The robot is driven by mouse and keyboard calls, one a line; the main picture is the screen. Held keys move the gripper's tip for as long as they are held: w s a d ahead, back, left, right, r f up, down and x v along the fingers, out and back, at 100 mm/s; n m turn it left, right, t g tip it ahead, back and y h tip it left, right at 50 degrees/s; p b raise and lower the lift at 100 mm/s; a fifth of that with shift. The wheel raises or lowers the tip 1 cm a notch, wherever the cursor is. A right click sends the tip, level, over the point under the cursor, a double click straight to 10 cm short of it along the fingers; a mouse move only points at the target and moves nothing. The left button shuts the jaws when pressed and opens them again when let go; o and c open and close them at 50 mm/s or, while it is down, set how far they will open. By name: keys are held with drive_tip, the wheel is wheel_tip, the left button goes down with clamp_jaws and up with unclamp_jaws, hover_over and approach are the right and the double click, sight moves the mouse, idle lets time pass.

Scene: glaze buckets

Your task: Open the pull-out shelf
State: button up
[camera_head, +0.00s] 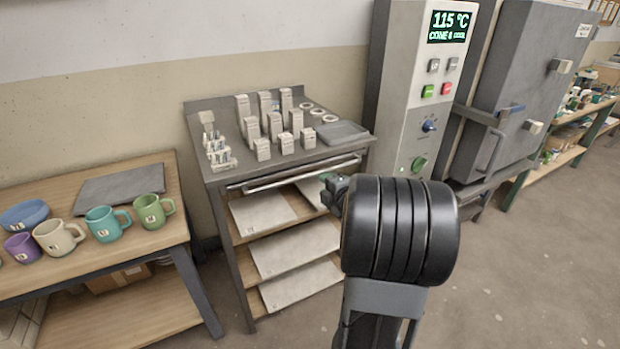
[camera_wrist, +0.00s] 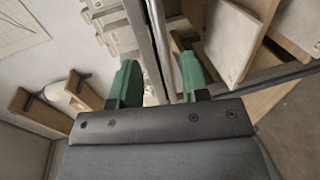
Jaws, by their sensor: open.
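The pull-out shelf (camera_head: 240,184) sits just under the grey top of a metal stand, with a long silver bar handle (camera_head: 300,173) along its front. How far out it stands is hard to tell. My gripper (camera_head: 334,190) is near the right part of the handle, partly hidden behind my black arm link. In the wrist view, the two green fingers of my gripper (camera_wrist: 160,75) are apart. A long metal edge, seemingly the handle (camera_wrist: 158,35), runs between them. I cannot tell whether they touch it.
The stand's top (camera_head: 207,172) holds small test pieces, rings and a grey tray (camera_head: 342,132). Pale boards (camera_head: 296,248) lie on its lower shelves. A wooden table (camera_head: 150,245) with mugs is at left. A kiln control panel (camera_head: 420,110) is at right. Floor is clear at right.

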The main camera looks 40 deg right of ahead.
sight(312, 175)
drive_tip(key=x, duration=1)
drive_tip(key=shift+a, duration=0.1)
drive_tip(key=shift+c, duration=0.3)
clamp_jaws()
